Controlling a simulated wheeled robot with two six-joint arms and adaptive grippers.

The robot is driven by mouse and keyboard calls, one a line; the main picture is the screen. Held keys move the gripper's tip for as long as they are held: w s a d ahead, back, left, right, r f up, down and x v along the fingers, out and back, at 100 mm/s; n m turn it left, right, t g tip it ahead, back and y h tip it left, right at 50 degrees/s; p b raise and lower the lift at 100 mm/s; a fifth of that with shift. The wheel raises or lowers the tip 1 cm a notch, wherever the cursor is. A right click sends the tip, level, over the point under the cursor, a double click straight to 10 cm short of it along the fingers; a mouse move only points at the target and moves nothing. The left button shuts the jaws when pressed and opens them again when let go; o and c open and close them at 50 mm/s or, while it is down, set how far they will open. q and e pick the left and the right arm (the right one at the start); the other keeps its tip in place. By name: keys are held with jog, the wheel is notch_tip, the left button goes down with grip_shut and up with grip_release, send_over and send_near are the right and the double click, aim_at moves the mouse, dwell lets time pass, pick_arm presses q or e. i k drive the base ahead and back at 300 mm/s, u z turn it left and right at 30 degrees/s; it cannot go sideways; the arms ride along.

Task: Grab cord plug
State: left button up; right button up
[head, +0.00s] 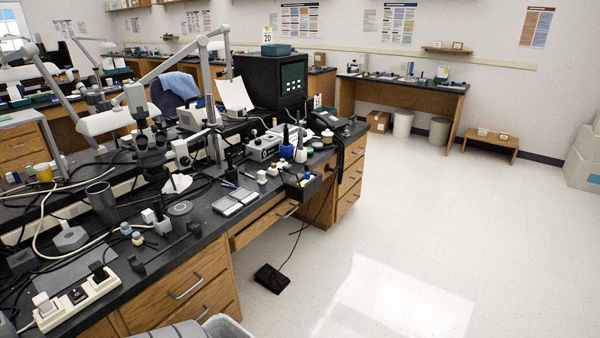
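A white power strip (107,287) lies near the front left edge of the black workbench. A pale plug-like block (42,304) sits at its left end, and a dark plug (98,271) stands at its right end with dark cord beside it. A small black part shows mid-strip, too small to tell if it is a plug or a switch. I cannot tell which one is the cord plug of the task. Neither of my grippers is in view.
The black bench (135,287) is crowded with cables, a microscope (152,150), a dark metal cup (101,203) and small bottles. A drawer (262,222) stands partly open. A black foot pedal (271,279) lies on the floor. Open floor (430,230) spreads to the right.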

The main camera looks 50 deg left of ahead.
aim_at(262, 180)
jog(key=u, duration=0.15)
jog(key=i, duration=1.1)
jog(key=u, duration=1.2)
jog(key=i, duration=0.75)
jog(key=u, duration=0.9)
